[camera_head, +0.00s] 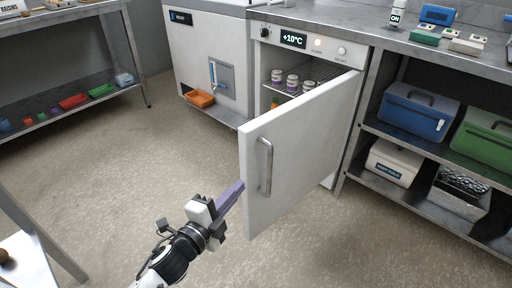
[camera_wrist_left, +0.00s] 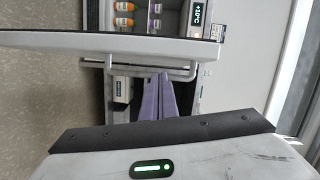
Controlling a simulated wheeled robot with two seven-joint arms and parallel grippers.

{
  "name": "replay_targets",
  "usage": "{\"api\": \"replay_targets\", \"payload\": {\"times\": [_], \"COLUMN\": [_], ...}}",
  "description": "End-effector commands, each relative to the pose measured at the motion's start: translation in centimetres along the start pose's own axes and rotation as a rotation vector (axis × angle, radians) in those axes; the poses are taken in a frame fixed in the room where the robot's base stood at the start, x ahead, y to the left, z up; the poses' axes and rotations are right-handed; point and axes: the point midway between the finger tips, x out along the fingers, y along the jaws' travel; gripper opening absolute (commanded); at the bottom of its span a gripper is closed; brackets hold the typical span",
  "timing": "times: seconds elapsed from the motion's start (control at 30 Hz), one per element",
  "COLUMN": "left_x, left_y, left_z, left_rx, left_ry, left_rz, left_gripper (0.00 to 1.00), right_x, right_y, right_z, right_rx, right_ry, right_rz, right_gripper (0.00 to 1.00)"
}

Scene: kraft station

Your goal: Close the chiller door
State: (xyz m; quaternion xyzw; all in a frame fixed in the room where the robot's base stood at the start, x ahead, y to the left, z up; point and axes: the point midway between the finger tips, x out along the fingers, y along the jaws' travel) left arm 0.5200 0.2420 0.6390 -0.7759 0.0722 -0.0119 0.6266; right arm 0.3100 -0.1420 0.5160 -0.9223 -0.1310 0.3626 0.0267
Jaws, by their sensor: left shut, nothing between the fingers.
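The white chiller door (camera_head: 300,145) stands wide open, swung out into the room. Its vertical metal handle (camera_head: 265,166) is on the outer face near the free edge. The chiller (camera_head: 312,47) has a panel reading +10°C and jars on its shelves. My left gripper (camera_head: 238,187) has purple fingers, shut and empty, just left of the door's free edge near handle height. In the left wrist view, the fingers (camera_wrist_left: 158,90) reach close to the handle bar (camera_wrist_left: 125,68) beside the door (camera_wrist_left: 100,42). I cannot tell if they touch. My right gripper is not in view.
A white cabinet (camera_head: 208,50) with an orange tray (camera_head: 200,98) stands left of the chiller. Steel shelving at right holds a blue cooler (camera_head: 415,108) and a green box (camera_head: 484,135). A low shelf (camera_head: 70,120) stands at far left. The floor left of the door is clear.

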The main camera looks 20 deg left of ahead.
Motion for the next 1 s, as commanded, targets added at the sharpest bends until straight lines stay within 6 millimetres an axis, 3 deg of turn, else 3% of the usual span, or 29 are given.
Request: {"api": "replay_targets", "payload": {"times": [0.07,0.2,0.7,1.0], "left_x": [0.8,1.9,9.9,11.1], "left_y": [-1.8,-2.4,-2.7,-2.8], "left_z": [-0.1,-0.3,-1.0,-1.1], "left_rx": [0.133,0.226,0.22,0.219], "left_ry": [0.04,0.072,0.072,0.072], "left_rz": [-0.04,-0.067,-0.067,-0.064], "left_gripper": [0.0,0.0,0.0,0.0], "right_x": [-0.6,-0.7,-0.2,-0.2], "right_y": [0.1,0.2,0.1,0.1], "right_z": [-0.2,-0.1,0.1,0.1], "right_rx": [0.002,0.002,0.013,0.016], "right_ry": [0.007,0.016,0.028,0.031], "right_rz": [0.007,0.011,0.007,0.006], "right_gripper": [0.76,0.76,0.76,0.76]}}
